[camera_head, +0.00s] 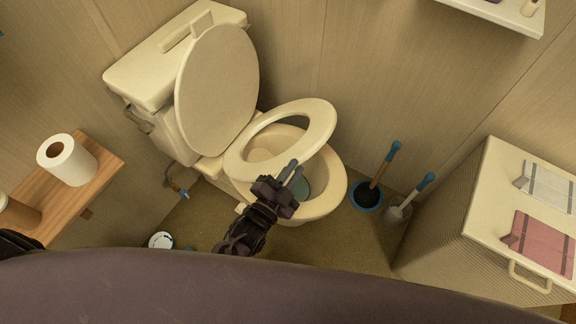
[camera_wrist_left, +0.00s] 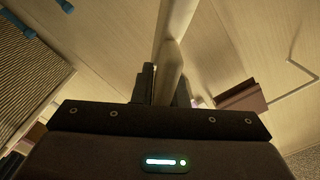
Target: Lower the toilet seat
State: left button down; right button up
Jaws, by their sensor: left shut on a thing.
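The cream toilet (camera_head: 150,75) stands against the back wall with its lid (camera_head: 218,90) upright against the tank. The ring-shaped seat (camera_head: 315,113) is tilted partway down, with its near side apart from and above the bowl (camera_head: 333,192). My left gripper (camera_head: 292,172) is at the seat's near edge and shut on it. In the left wrist view the pale seat (camera_wrist_left: 173,65) shows nearly edge-on, running down between the dark fingers of my left gripper (camera_wrist_left: 166,88). The fingers hide part of the rim. My right gripper is not in view.
A plunger (camera_head: 378,175) and a toilet brush (camera_head: 408,200) stand on the floor right of the bowl. A cabinet (camera_head: 480,235) with folded cloths is farther right. A wooden shelf (camera_head: 105,160) with a paper roll (camera_head: 66,160) is at left. Some floor is clear near the bowl.

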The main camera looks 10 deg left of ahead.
pick_arm(q)
jog(key=shift+f, duration=0.1)
jog(key=c, duration=1.8)
grip_release()
jog(key=shift+o, duration=0.2)
jog(key=v, duration=0.7)
jog(key=shift+s+a, duration=0.2)
jog(key=shift+s, duration=0.15)
